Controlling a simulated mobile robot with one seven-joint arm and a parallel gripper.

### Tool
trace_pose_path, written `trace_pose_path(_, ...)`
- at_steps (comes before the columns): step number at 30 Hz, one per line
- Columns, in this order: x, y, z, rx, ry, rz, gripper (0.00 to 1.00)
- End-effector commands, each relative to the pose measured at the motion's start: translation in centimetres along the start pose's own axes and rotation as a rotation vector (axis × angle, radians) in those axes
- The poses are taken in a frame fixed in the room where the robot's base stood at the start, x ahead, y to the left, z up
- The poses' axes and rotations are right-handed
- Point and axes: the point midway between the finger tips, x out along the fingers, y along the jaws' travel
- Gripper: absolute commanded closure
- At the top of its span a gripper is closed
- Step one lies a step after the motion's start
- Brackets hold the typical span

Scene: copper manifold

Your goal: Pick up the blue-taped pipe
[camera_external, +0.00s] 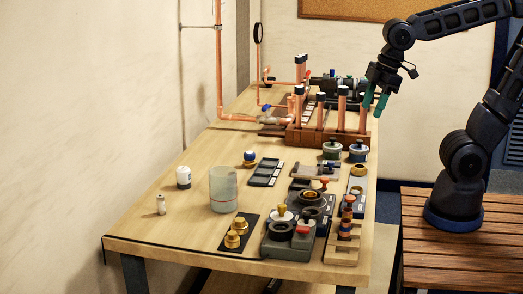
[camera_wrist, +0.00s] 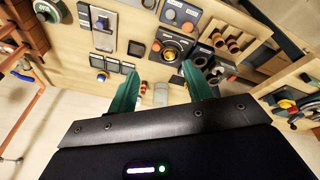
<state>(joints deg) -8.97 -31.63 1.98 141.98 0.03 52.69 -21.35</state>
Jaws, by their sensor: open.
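Several upright copper pipes (camera_external: 320,112) with dark bands near their tops stand in a wooden rack (camera_external: 320,137) at the back of the bench in the external view. The bands are too small and dark to tell which one is blue tape. My gripper (camera_external: 373,110) is open and empty, its green fingers pointing down beside the rightmost pipe (camera_external: 363,115). I cannot tell whether they touch. In the wrist view, the gripper (camera_wrist: 160,68) has nothing between its fingers. Part of the rack (camera_wrist: 30,30) shows at the upper left, outside the fingers.
A dark pump-like device (camera_external: 330,86) stands behind the pipes. Jars, dark trays and a clear beaker (camera_external: 223,190) fill the middle and front. The bench's front left (camera_external: 150,232) is clear.

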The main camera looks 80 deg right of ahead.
Motion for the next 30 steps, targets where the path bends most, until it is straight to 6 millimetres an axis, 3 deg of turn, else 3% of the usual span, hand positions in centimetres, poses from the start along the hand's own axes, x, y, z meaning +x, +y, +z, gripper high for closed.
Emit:
trace_pose_path(8,4.1,-4.3,-5.5,-0.486,-0.062,-0.079,0.50)
trace_pose_path(15,8.0,-9.4,-9.2,-0.904,-0.094,-0.158,0.50)
trace_pose_path(24,13.0,-16.8,-11.9,-1.390,-0.112,-0.265,0.50)
trace_pose_path(30,14.7,-19.6,-12.4,-1.559,-0.111,-0.305,0.50)
